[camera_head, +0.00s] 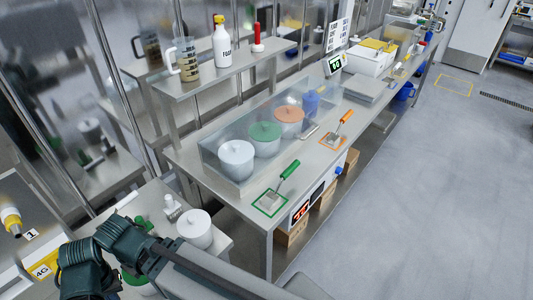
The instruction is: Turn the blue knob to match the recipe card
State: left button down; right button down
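The blue knob (338,171) is small and sits on the front edge of the steel counter, right of a dark panel with a red-lit display (301,212). Its pointer and setting are too small to read. A white card with black lines of text (338,34) stands at the back of the counter; it may be the recipe card, but I cannot read it fully. Part of my arm, dark teal with a grey link, crosses the bottom left. Neither gripper's fingers show in this view, and no gripper is seen at the knob.
A clear-walled enclosure (222,166) holds lidded pots. A green-handled tool (289,170) and an orange-handled tool (345,117) lie on the counter (309,153). A raised shelf (183,93) holds a jug and bottle. Boxes sit below the counter. The floor (430,190) at right is clear.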

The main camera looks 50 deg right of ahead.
aim_at(339, 171)
jog(key=k+j, duration=0.15)
jog(key=k, duration=0.3)
jog(key=z, duration=1.85)
jog(key=l+u, duration=0.25)
jog(key=l, duration=0.4)
jog(key=l+u, duration=0.25)
jog(key=l, duration=0.4)
jog(key=k, duration=0.05)
